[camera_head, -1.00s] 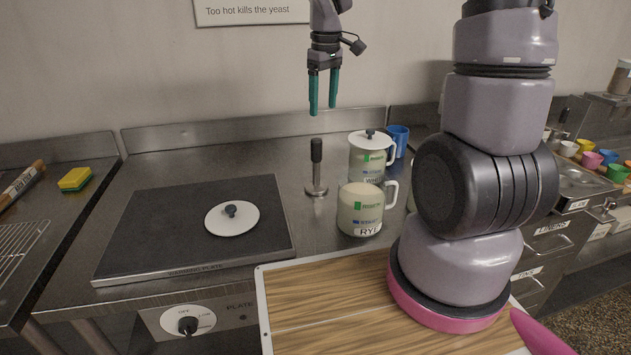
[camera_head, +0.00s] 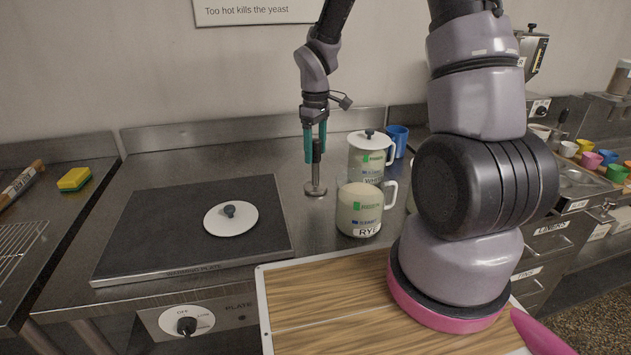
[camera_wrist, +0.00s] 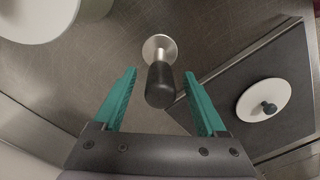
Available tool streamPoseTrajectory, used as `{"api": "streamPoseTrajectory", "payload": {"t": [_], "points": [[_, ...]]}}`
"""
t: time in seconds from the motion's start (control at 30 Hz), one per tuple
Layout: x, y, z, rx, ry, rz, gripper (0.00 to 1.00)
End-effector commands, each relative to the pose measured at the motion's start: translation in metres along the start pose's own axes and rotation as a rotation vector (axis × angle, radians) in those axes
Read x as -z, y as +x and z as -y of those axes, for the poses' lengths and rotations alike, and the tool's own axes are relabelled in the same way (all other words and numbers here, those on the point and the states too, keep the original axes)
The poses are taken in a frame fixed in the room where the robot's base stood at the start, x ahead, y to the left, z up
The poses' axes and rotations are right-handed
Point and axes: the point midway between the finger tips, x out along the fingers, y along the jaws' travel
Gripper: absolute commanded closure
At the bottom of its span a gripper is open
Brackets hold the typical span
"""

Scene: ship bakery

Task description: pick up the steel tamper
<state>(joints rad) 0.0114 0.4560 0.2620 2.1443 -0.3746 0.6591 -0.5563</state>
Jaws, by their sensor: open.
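The steel tamper (camera_head: 316,188) stands upright on the steel counter, with a round steel base and a black handle. My gripper (camera_head: 315,158) is open and points down, with its teal fingers around the upper part of the handle in the head view. In the wrist view the tamper's black handle (camera_wrist: 160,86) shows between and just beyond the fingertips of my gripper (camera_wrist: 164,88), with space on both sides. Whether the fingers touch the handle cannot be seen, but a gap shows on each side.
A lidded jar (camera_head: 367,160) and a jar labelled RYE (camera_head: 358,212) stand close to the right of the tamper. A blue mug (camera_head: 398,138) is behind. The black warming plate (camera_head: 160,220) with a white lid (camera_head: 231,220) lies to the left. A wooden board (camera_head: 330,300) is in front.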

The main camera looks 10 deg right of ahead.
Motion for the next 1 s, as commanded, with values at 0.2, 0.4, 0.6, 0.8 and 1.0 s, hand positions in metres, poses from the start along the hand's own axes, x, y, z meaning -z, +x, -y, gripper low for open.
{"api": "streamPoseTrajectory", "payload": {"t": [0.2, 0.4, 0.6, 0.8, 1.0], "points": [[0.0, 0.019, 0.0, 0.0, 0.0, 0.0, 0.26], [0.0, 0.018, 0.0, 0.0, 0.0, -0.001, 0.3], [0.0, 0.018, 0.0, 0.0, 0.001, -0.001, 1.0], [0.0, 0.018, 0.0, -0.001, 0.0, -0.002, 1.0], [0.001, 0.004, -0.001, -0.003, 0.001, -0.004, 1.0]]}}
